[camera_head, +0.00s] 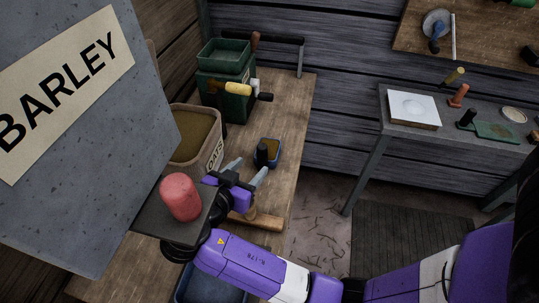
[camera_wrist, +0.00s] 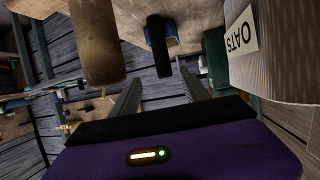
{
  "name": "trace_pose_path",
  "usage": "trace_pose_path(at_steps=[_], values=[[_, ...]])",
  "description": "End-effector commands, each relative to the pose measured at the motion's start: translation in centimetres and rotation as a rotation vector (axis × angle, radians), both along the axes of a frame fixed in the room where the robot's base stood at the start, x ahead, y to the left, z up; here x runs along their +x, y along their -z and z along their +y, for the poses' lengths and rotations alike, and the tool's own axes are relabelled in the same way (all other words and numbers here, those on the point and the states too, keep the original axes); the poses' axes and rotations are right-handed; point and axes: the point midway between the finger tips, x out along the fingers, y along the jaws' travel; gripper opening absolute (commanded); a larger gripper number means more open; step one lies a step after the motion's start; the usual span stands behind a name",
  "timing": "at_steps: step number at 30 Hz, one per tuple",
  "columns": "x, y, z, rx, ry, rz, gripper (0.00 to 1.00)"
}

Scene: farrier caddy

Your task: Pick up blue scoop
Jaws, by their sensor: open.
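The blue scoop (camera_head: 273,147) lies on the wooden bench beyond my gripper, with its black handle (camera_head: 262,154) pointing up toward my gripper. In the wrist view the blue scoop (camera_wrist: 172,36) is partly hidden by its black handle (camera_wrist: 157,45). My gripper (camera_head: 250,169) is open, its two fingers spread toward the scoop. In the wrist view the handle's near end shows between the fingertips of my gripper (camera_wrist: 160,76). I cannot tell whether it is inside the jaws in depth; nothing is gripped.
An oats bin (camera_head: 216,151) stands close left of my gripper. A wooden handle (camera_head: 262,221) is near my gripper's right side. A green grinder-like box (camera_head: 217,88) stands behind. A large barley bin (camera_head: 85,215) and a red object (camera_head: 180,198) are at left.

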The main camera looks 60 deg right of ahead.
Motion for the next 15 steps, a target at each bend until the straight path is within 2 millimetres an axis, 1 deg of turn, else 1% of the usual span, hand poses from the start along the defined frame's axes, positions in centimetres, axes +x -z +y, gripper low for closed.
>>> trace_pose_path(at_steps=[8,15], values=[[0.4,0.9,-2.5,0.0,0.007,0.0,0.54],[1.4,2.2,-5.2,0.001,0.006,0.003,0.54]])
